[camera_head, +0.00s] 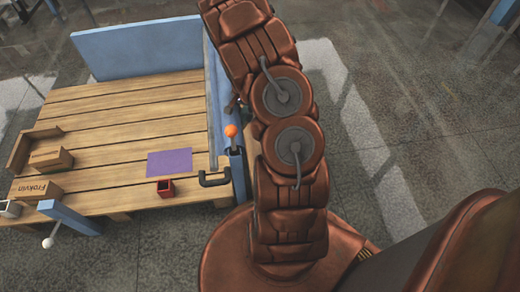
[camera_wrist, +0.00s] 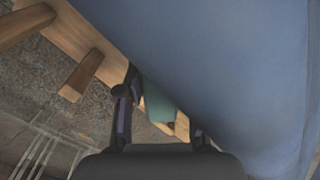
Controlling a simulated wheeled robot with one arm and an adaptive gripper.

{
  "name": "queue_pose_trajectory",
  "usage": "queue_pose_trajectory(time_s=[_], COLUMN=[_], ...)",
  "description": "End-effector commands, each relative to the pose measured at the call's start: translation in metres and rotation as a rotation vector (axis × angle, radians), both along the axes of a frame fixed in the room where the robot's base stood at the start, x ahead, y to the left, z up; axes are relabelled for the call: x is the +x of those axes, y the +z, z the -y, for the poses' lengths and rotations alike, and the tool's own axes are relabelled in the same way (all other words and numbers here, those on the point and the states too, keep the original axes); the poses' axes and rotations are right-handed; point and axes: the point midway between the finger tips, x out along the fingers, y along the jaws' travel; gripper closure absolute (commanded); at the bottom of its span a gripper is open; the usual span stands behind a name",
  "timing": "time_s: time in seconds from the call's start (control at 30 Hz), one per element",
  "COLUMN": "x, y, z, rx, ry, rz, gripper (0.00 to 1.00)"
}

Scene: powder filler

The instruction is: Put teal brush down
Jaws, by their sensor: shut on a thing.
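The teal brush (camera_wrist: 157,104) shows in the wrist view as a teal piece between the two dark fingers. My gripper (camera_wrist: 160,110) is shut on it. The rest of the brush is hidden, and its tilt cannot be told. A large blue panel (camera_wrist: 225,70) fills the upper right of the wrist view, close beside the brush; whether they touch cannot be told. In the head view neither my gripper nor the brush shows; my copper arm covers the area to the right of the table.
The slatted wooden table (camera_head: 110,122) holds a purple mat (camera_head: 169,163), a red cup (camera_head: 165,187), a wooden box (camera_head: 37,187) and wooden pieces (camera_head: 50,157). An orange-knobbed lever (camera_head: 231,131) and a black handle (camera_head: 214,179) stand at its right edge. The table's middle is clear.

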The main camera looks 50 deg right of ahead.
Motion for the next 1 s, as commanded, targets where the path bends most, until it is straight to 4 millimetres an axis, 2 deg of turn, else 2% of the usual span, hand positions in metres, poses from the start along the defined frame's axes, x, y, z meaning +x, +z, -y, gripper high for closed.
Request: queue_pose_trajectory(time_s=[0.03, 0.1, 0.3, 0.47, 0.7, 1.0], x=[-0.013, -0.024, -0.044, -0.046, -0.045, -0.045], y=[-0.02, -0.034, -0.054, -0.068, -0.109, -0.135], z=[0.008, 0.018, 0.031, 0.032, 0.032, 0.032], rx=[0.004, 0.001, 0.002, 0.002, 0.002, 0.002], ry=[-0.044, -0.095, -0.169, -0.178, -0.175, -0.175], rz=[-0.004, -0.001, -0.002, 0.0, 0.0, 0.001], gripper=[0.91, 0.91, 0.91, 0.91, 0.91, 0.91])
